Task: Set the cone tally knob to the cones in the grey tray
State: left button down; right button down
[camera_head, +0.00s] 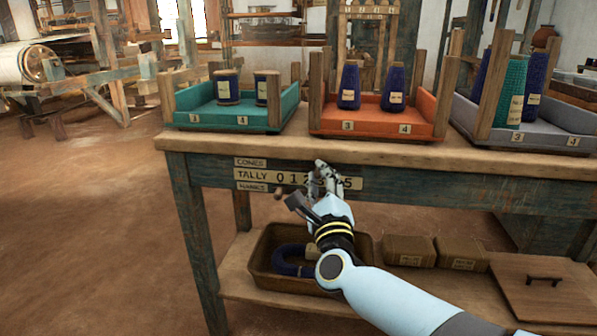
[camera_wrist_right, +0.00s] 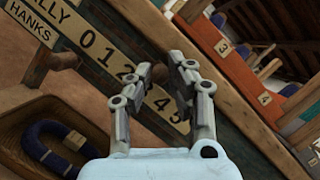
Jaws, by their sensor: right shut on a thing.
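The tally board (camera_head: 255,175) on the bench's front edge carries a number row; in the head view my gripper covers its middle. My right gripper (camera_head: 322,170) is at this row. In the right wrist view, my right gripper (camera_wrist_right: 163,70) is shut on the brown cone tally knob (camera_wrist_right: 162,76), seen between its fingers near the 3, which is mostly hidden. The digits 0, 1, 2 and 4, 5 show on either side. The grey tray (camera_head: 545,139) stands at the bench's right with a teal cone (camera_head: 512,92) and blue cones (camera_head: 536,78), partly hidden by a post. My left gripper is not in view.
A brown peg (camera_wrist_right: 62,61) sticks out near the HANKS label. On the shelf below are a brown bin (camera_head: 262,268) with a blue hank and brown boxes (camera_head: 408,250).

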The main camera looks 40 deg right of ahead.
jog(key=shift+s, duration=0.1)
jog(key=c, duration=1.2)
grip_release()
jog(key=v, duration=1.2)
